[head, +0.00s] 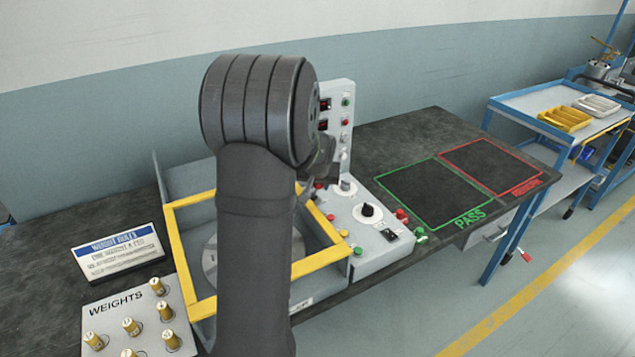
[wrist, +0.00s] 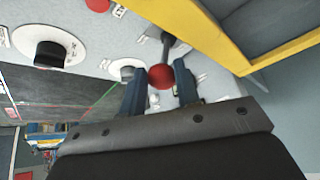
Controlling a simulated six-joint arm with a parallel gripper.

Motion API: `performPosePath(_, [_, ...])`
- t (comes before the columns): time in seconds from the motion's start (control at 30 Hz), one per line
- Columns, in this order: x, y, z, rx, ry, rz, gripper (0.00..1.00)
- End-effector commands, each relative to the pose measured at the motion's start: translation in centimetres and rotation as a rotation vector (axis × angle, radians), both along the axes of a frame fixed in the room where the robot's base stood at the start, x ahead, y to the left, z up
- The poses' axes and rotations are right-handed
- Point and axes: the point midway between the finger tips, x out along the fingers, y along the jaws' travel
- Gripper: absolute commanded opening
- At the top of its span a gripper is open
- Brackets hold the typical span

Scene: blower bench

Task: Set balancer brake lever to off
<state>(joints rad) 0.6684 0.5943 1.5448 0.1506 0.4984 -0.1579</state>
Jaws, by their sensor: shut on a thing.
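In the wrist view, the brake lever (wrist: 162,75) has a red ball knob on a dark shaft that rises from the grey control panel. My gripper (wrist: 163,78) is around the red knob, one blue-grey finger on each side, and shut on it. In the head view, my dark arm stands in front of the balancer, and the lever and my fingertips are mostly hidden behind it. The grey control panel (head: 374,243) shows to the right of my arm. The lever's labels are too small to read.
A black rotary knob (head: 368,211) sits on the panel near the lever, with buttons around it. The yellow frame (head: 176,262) borders the balancer's opening. A tray of brass weights (head: 103,325) and a sign (head: 118,252) are left. PASS (head: 433,190) and REJECT (head: 490,166) areas are empty.

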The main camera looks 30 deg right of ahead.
Motion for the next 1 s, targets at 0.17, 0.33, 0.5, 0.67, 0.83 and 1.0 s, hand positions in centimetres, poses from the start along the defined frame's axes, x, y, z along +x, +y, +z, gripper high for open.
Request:
performPosePath(0.17, [-1.1, -0.1, -1.0, 0.012, 0.026, -0.005, 0.0])
performPosePath(0.33, [-1.1, -0.1, -1.1, 0.012, 0.026, -0.005, 0.0])
performPosePath(0.5, [-0.9, -0.1, -0.9, 0.011, 0.022, -0.004, 0.51])
performPosePath(0.67, [-0.7, 0.0, -0.7, 0.009, 0.016, -0.004, 0.51])
performPosePath(0.83, [-0.8, 0.1, -0.1, 0.006, 0.013, -0.004, 0.51])
performPosePath(1.0, [-1.6, 0.5, 1.9, 0.004, 0.01, -0.004, 0.51])
